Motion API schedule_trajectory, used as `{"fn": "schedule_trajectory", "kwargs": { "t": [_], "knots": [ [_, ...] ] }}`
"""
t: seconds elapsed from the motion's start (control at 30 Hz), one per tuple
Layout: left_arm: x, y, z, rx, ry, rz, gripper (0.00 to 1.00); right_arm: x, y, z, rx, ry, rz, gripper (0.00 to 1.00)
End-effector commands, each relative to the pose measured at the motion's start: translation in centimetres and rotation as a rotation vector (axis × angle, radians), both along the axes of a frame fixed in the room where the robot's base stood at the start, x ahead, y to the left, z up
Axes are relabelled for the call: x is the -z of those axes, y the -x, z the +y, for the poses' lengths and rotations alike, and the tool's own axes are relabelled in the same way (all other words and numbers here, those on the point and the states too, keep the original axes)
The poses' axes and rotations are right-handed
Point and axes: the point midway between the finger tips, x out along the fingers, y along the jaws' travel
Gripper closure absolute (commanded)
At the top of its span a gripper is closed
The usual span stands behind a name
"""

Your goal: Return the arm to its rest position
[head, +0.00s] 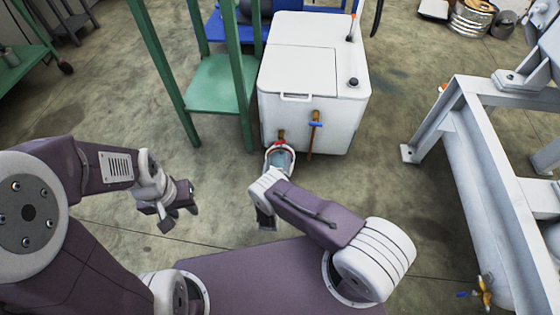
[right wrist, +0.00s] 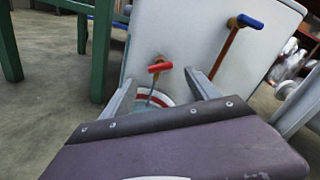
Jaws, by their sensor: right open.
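My right arm reaches forward over my base in the head view. Its gripper, seen in the right wrist view (right wrist: 160,90), is open, with two pale fingers apart and nothing gripped between them. Past the fingers are a red-handled valve (right wrist: 159,68) and a round vessel with a red and white rim (right wrist: 158,99). In the head view the vessel (head: 281,158) sits just beyond my right wrist, low at the front of the white box (head: 312,80). I cannot tell whether the fingers touch it. My left gripper (head: 178,213) hangs open and empty at the left, above the floor.
A green-legged stand (head: 222,85) stands left of the box. A grey metal frame (head: 450,110) with a tank stands at the right. The floor between my left gripper and the stand is clear.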

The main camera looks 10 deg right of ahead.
Motion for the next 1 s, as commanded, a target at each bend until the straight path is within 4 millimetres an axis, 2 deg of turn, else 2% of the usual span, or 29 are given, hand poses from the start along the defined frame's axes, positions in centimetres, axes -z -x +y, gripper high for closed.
{"fn": "schedule_trajectory", "kwargs": {
  "t": [0.47,0.57,0.67,0.7,0.73,0.8,0.83,0.9,1.0],
  "knots": [
    [-0.2,0.0,0.0,0.000,0.000,0.000,0.64,-0.4,-0.1,-0.4,0.017,-0.007,0.001,0.31],
    [-1.2,0.0,0.0,0.000,0.000,0.000,0.64,-3.4,-0.9,-3.1,0.153,-0.064,0.009,0.31],
    [-2.9,0.0,0.0,0.000,0.000,0.000,0.64,-8.8,-0.4,-8.8,0.448,-0.212,0.022,0.31],
    [-3.5,0.0,0.0,0.000,0.000,0.000,0.64,-11.0,0.8,-11.2,0.590,-0.295,0.021,0.31],
    [-4.0,0.0,0.0,0.000,0.000,0.000,0.64,-12.5,2.0,-12.8,0.695,-0.364,0.018,0.31],
    [-5.1,0.0,0.0,0.000,0.000,0.000,0.64,-15.9,5.6,-15.6,0.937,-0.538,-0.005,0.31],
    [-5.6,0.0,0.0,0.000,0.000,0.000,0.64,-17.2,7.4,-16.4,1.041,-0.621,-0.024,0.31],
    [-6.7,0.0,0.0,0.000,0.000,0.000,0.64,-20.1,11.7,-17.2,1.274,-0.826,-0.079,0.31],
    [-8.2,0.0,0.0,0.000,0.000,0.000,0.64,-23.7,17.4,-16.0,1.580,-1.141,-0.199,0.31]
  ]
}}
